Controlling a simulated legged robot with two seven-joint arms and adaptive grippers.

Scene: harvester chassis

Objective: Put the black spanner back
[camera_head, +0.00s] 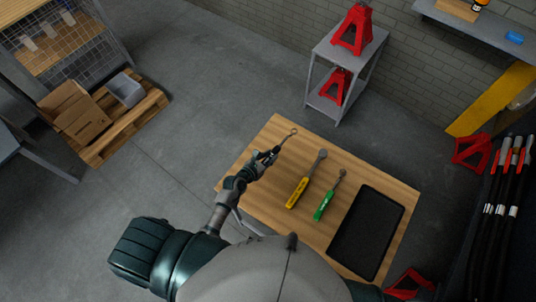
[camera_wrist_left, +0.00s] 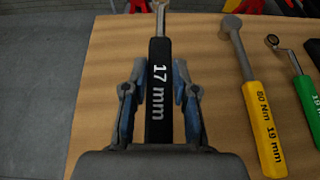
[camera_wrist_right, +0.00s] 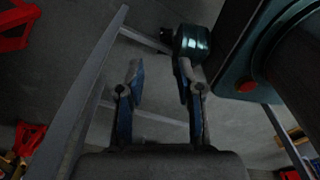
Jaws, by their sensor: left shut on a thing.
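The black spanner (camera_wrist_left: 158,92) has a black handle marked "17 mm" and a metal ring end. In the left wrist view it lies lengthwise between the fingers of my left gripper (camera_wrist_left: 159,95), which is shut on its handle. In the head view the spanner's metal end (camera_head: 290,135) points away from my left gripper (camera_head: 268,156), over the left part of the wooden table top (camera_head: 262,202). I cannot tell whether the spanner touches the wood. My right gripper (camera_wrist_right: 160,85) is open and empty in the right wrist view, with grey floor and table legs beyond it.
A yellow-handled tool (camera_head: 299,192) and a green-handled tool (camera_head: 324,205) lie to the right of the spanner. A black tray (camera_head: 367,232) lies at the table's right. A grey stand (camera_head: 342,50) with red jack stands is behind. A pallet (camera_head: 128,122) with boxes is at left.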

